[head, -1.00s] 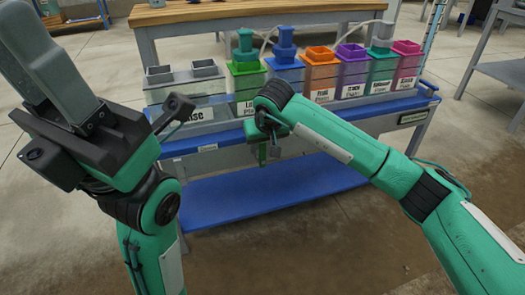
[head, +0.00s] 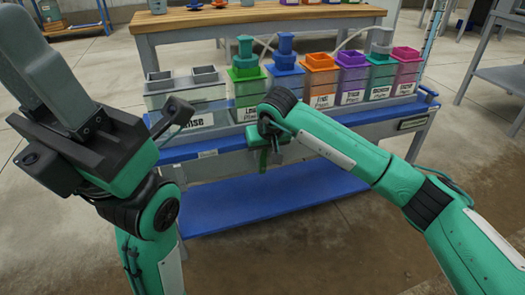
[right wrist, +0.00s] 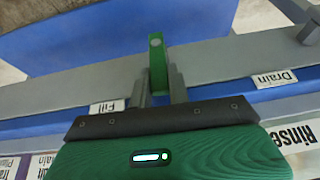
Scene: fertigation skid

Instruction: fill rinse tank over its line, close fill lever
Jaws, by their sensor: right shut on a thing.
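The rinse tank (head: 208,98) is the translucent double-topped box at the left end of the bench, its label partly hidden by my left arm. I cannot make out its water level or line. My right gripper (right wrist: 160,90) is shut on the green fill lever (right wrist: 157,62), beside the "Fill" label (right wrist: 107,107). In the head view the lever (head: 263,160) hangs down at the bench front, partly hidden by my right gripper (head: 272,140). My left gripper (head: 28,45) is raised at the upper left, away from the bench; its jaw gap does not show.
A "Drain" label (right wrist: 276,79) and a grey lever (right wrist: 309,32) are to the right in the wrist view. Several coloured tanks, including a purple-topped one (head: 352,76), stand right of the rinse tank. A blue lower shelf (head: 260,200) lies below. A wooden table (head: 240,18) stands behind.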

